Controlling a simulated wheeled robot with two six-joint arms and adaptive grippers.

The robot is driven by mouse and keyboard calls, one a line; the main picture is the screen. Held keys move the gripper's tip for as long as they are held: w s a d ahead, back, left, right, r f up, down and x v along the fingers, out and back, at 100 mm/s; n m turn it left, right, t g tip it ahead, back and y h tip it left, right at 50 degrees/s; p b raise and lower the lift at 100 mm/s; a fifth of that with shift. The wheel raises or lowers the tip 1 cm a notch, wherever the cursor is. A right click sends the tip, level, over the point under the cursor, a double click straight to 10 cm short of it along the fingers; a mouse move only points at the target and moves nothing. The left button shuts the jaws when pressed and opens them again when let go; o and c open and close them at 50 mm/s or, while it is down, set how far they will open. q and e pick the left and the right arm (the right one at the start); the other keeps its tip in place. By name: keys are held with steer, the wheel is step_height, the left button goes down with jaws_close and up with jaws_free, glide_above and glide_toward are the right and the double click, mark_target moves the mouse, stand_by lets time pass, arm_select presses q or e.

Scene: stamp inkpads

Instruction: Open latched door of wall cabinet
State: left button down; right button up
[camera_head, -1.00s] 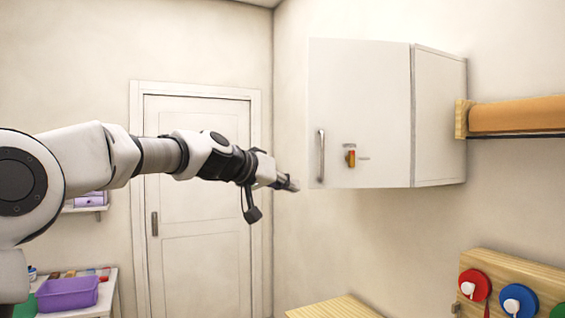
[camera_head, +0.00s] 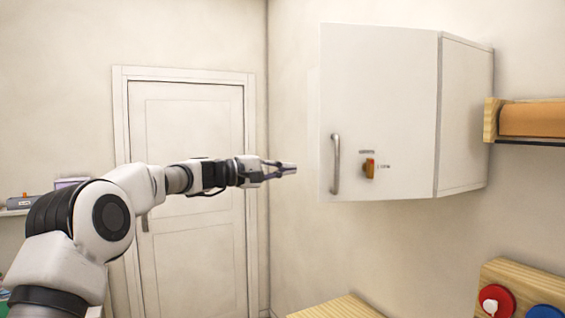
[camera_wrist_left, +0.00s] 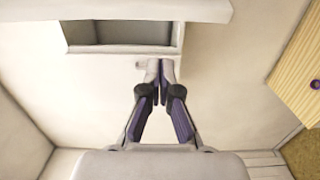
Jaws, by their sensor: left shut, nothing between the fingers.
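The white wall cabinet (camera_head: 465,120) hangs on the wall at right in the head view. In the left wrist view, my gripper (camera_wrist_left: 155,68) points towards a grey recess (camera_wrist_left: 120,35) below a pale panel (camera_wrist_left: 120,12). My right gripper is out of view.
A wooden shelf (camera_head: 490,120) with an orange item is right of the cabinet. Below it stands a wooden board (camera_head: 530,285) with a red and a blue round piece. A wooden surface (camera_head: 340,308) lies below. A closed room door (camera_head: 190,120) is behind my arm.

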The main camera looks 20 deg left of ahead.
arm_select(q)
steer(key=w+d+p, duration=0.3)
steer(key=w+p, duration=0.2)
steer(key=w, duration=0.2)
steer(key=shift+s+d+f, duration=0.15)
steer(key=shift+s+d, duration=0.25)
steer(key=shift+s, duration=0.3)
steer(key=shift+s+d+f, duration=0.15)
steer(key=shift+s+d, duration=0.2)
steer(key=shift+s, duration=0.35)
steer(key=shift+s+d+f, duration=0.15)
steer(key=shift+s+d, duration=0.25)
steer(key=shift+s, duration=0.3)
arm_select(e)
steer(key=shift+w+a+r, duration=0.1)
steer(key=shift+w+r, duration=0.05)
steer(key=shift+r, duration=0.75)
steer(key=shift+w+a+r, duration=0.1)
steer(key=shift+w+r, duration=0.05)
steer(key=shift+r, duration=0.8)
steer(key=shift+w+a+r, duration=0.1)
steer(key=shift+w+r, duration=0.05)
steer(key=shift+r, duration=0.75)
